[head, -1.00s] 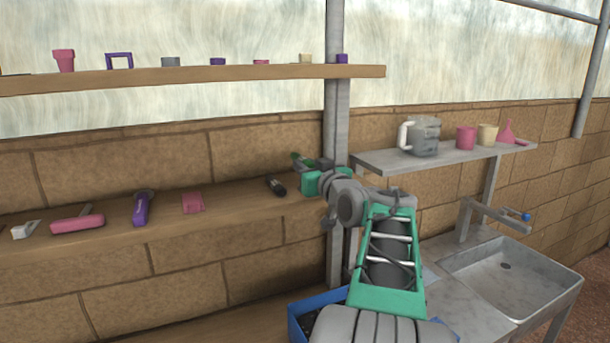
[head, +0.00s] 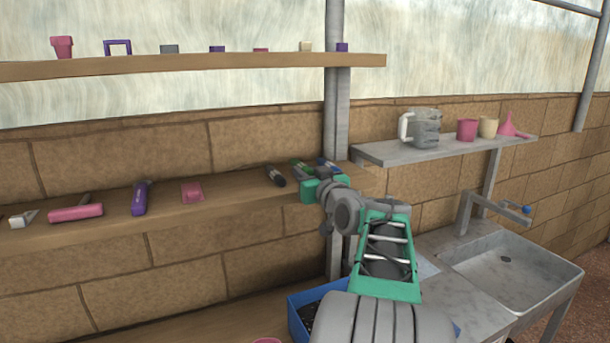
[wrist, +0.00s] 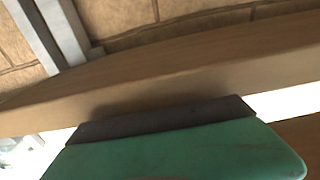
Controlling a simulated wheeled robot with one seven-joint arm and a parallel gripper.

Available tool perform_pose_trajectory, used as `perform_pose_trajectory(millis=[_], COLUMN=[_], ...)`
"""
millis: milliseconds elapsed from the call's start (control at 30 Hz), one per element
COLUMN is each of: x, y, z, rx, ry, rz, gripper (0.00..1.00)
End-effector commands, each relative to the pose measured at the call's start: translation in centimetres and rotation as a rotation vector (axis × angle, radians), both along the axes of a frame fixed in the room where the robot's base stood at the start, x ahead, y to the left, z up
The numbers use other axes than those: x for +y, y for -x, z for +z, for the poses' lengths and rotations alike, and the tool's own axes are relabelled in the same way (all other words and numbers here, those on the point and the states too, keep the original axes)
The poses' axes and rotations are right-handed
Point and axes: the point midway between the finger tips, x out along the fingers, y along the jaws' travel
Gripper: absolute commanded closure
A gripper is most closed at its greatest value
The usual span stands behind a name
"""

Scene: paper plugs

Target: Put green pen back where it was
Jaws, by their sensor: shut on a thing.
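The green pen (head: 300,167) is at the right end of the lower wooden shelf, between a black pen (head: 275,176) on its left and a blue-ended pen (head: 327,165) on its right. My gripper (head: 309,182) is at the shelf's front edge, shut on the green pen's near end. The pen's far end points back toward the wall, low over the shelf; I cannot tell whether it touches the board. In the wrist view a green finger with a dark pad (wrist: 165,122) is close to the shelf edge; the pen is hidden there.
The lower shelf (head: 235,200) also holds a pink block (head: 191,191), a purple-handled tool (head: 139,197) and a pink-handled tool (head: 76,213). A metal post (head: 334,115) stands close behind my gripper. A blue crate (head: 296,318) is below, with a sink (head: 515,265) at right.

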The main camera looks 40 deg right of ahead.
Motion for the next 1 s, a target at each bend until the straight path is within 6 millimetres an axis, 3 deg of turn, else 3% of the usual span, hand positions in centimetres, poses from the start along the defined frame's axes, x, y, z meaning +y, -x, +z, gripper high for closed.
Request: perform_pose_trajectory(millis=[167, 200, 467, 833, 1000], x=[0.0, 0.0, 0.01, 0.29, 0.3], y=[-0.01, -0.01, -0.05, -0.22, -0.23], z=[-0.61, -0.66, -0.99, -1.34, -0.42], rx=[0.005, 0.006, 0.01, 0.015, 0.017], ry=[-0.005, -0.006, -0.01, -0.015, -0.017], rz=[0.0, 0.0, 0.002, 0.008, 0.009], gripper=[1.0, 0.77, 0.56, 0.56, 0.56])
